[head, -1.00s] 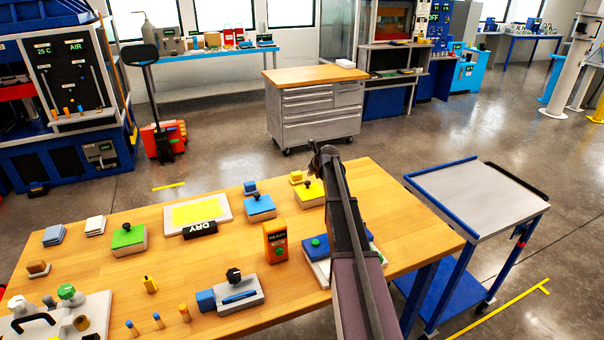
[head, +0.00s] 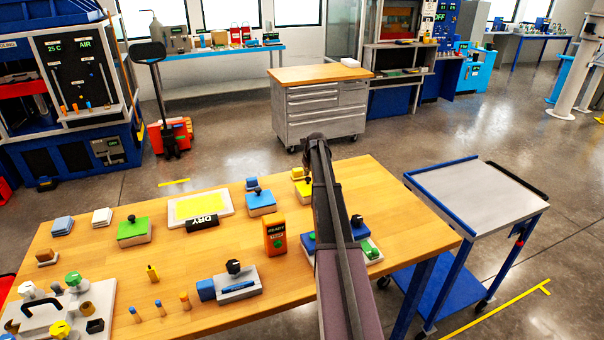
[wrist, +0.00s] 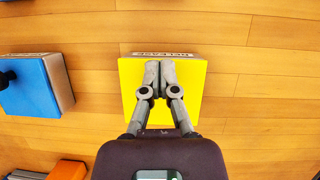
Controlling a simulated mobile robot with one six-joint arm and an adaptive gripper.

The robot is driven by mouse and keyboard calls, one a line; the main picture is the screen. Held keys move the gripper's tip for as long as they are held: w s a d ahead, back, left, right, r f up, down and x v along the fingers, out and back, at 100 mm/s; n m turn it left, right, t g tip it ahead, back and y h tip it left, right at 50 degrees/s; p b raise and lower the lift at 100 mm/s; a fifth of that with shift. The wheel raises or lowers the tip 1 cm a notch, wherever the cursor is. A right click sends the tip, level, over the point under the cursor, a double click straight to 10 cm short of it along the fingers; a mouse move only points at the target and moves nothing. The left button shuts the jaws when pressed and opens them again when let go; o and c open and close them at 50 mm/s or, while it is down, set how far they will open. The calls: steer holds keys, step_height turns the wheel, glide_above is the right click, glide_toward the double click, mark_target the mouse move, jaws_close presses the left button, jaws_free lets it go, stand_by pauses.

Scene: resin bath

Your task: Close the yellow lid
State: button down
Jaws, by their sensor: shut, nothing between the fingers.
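The yellow lid (head: 303,188) tops a small box at the far side of the wooden table, partly hidden behind my arm in the head view. In the wrist view the yellow lid (wrist: 132,95) is a flat square in the middle, with a pale lettered edge at its far side. My gripper (wrist: 159,68) is shut and empty, its fingertips together over the lid. It also shows in the head view (head: 308,172). I cannot tell whether the fingers touch the lid. Its dark knob is not clearly visible in the wrist view.
A blue-lidded box (head: 261,204) stands just left of the yellow one, and a green-lidded box (head: 133,232) farther left. An orange READY device (head: 275,234) stands nearer. Other boxes are partly behind my arm.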

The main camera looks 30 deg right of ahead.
steer(key=shift+s+d, duration=0.1)
steer(key=shift+d, duration=0.15)
stand_by(0.3)
step_height(320, 180, up, 5)
steer(key=p, duration=0.4)
steer(key=shift+f+p, duration=0.2)
steer(key=shift+p, duration=0.1)
steer(key=w+d+r+p, duration=0.2)
steer(key=w+r+p, duration=0.4)
steer(key=shift+w+r, duration=0.25)
steer(key=shift+w, duration=0.1)
stand_by(0.5)
steer(key=s+a+f+n+g, duration=0.1)
steer(key=s+a+n, duration=0.45)
steer(key=a, duration=0.45)
steer(key=s+a+n, duration=0.5)
steer(key=a+n, duration=0.2)
steer(key=a, duration=0.3)
steer(key=s+a+f+n+g, duration=0.1)
steer(key=s+a+n, duration=0.45)
steer(key=a, duration=0.55)
steer(key=s+a+n+g, duration=0.1)
steer(key=s+a+n, duration=0.8)
steer(key=s+n, duration=0.1)
steer(key=s+a+f+n+g+b, duration=0.1)
steer(key=s+a+n, duration=0.8)
steer(key=s, duration=0.4)
steer(key=shift+a+f+n+g, duration=0.2)
steer(key=shift+a+n+g, duration=0.15)
steer(key=shift+n, duration=0.15)
